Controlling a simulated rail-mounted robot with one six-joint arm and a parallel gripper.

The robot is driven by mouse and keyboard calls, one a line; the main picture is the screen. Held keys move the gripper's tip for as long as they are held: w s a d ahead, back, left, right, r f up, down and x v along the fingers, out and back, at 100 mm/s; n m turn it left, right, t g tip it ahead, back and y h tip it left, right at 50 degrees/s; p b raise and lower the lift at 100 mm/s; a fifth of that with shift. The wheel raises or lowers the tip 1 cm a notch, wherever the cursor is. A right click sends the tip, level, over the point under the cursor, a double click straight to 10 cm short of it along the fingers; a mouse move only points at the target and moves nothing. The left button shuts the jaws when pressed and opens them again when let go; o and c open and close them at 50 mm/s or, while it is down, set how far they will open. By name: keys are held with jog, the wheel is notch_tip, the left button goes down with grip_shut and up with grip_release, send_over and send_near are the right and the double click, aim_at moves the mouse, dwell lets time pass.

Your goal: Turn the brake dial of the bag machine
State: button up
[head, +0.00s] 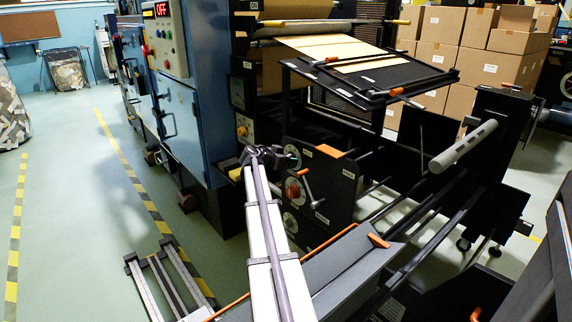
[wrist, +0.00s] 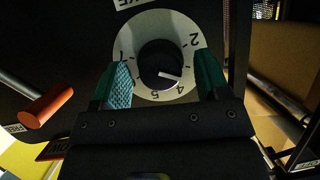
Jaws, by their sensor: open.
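The brake dial shows in the wrist view as a round white scale (wrist: 136,30) with upside-down numbers and a black knob (wrist: 155,60) in its middle. My gripper (wrist: 165,75) is open, with a green finger on each side of the dial's lower half. I cannot tell whether the fingers touch the knob. In the head view my gripper (head: 282,160) is at the machine's dark side panel, and the dial there is partly hidden behind it.
An orange-tipped handle (wrist: 48,106) sticks out left of the dial in the wrist view. In the head view the blue cabinet (head: 182,110) stands left, and rails and rollers lie right of my arm. A sloped paper table (head: 430,78) is above right.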

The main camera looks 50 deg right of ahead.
jog(key=shift+c, duration=0.3)
jog(key=c, duration=0.9)
jog(key=shift+o, duration=0.2)
jog(key=shift+n+g, duration=0.4)
jog(key=shift+n, duration=0.2)
jog(key=o, duration=0.9)
jog(key=p+v, duration=0.4)
jog(key=v, duration=0.6)
jog(key=shift+w+a+r, duration=0.1)
jog(key=shift+a+r, duration=0.2)
